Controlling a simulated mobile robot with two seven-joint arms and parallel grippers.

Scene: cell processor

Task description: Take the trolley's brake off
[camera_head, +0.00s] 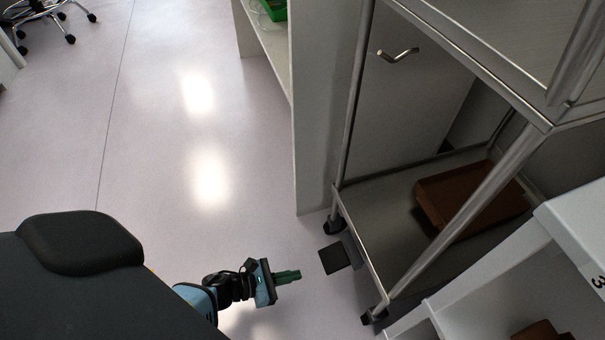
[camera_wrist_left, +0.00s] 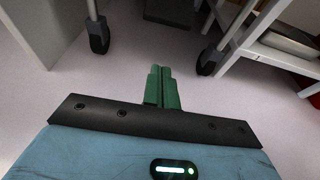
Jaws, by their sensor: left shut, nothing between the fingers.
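The trolley (camera_head: 432,262) is a steel frame with a lower shelf, at the right of the head view. A dark flat pedal (camera_head: 340,258) sticks out low from its near side, between two casters (camera_head: 334,227). My left gripper (camera_head: 288,276) is shut and empty, low over the floor. Its green fingertips point at the pedal from the left, with a gap between them. In the left wrist view the shut fingers (camera_wrist_left: 162,86) point toward the dark pedal (camera_wrist_left: 170,12), which is cut by the top edge, with a caster on each side. My right gripper is out of view.
A brown tray (camera_head: 470,196) lies on the trolley's lower shelf. A white cabinet panel (camera_head: 312,110) stands just behind the trolley. A white rack (camera_head: 560,250) stands at the near right. The floor to the left is clear, with a wheeled chair (camera_head: 45,20) far off.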

